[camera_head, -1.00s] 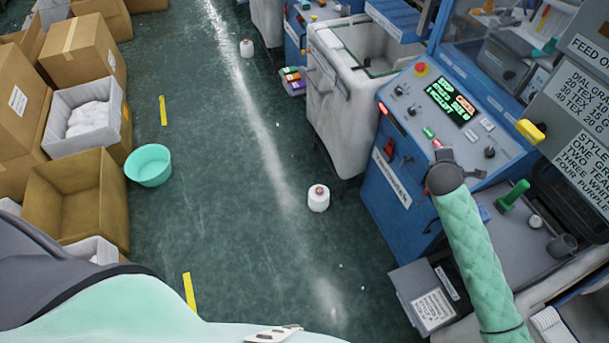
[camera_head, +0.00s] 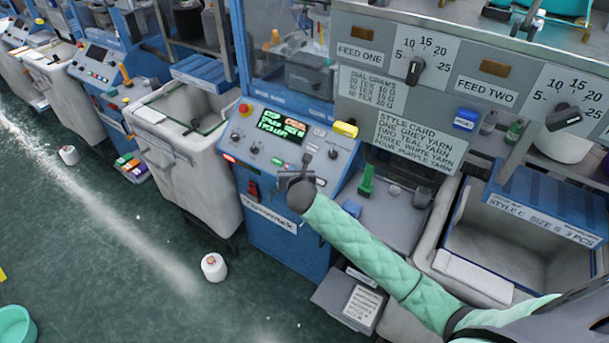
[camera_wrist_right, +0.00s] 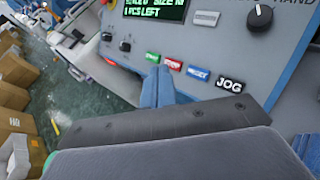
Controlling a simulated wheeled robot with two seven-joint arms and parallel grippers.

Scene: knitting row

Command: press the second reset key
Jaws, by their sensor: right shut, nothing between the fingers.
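My right gripper (camera_head: 284,178) is shut and empty over the lower part of the blue machine's control panel (camera_head: 325,150). In the right wrist view its blue fingertips (camera_wrist_right: 157,74) point at the row of keys, just below a green key (camera_wrist_right: 153,57) and a red key (camera_wrist_right: 174,64). I cannot tell whether they touch the panel. A blue key (camera_wrist_right: 198,74) with white lettering, too small to read surely, sits right of the red one, beside a JOG label (camera_wrist_right: 230,85). My left gripper is out of view.
A lit display (camera_head: 276,126) and a red-topped yellow button (camera_head: 245,110) are on the panel. The feed board (camera_head: 490,65) overhangs the right side. A white cone (camera_head: 214,267) stands on the floor.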

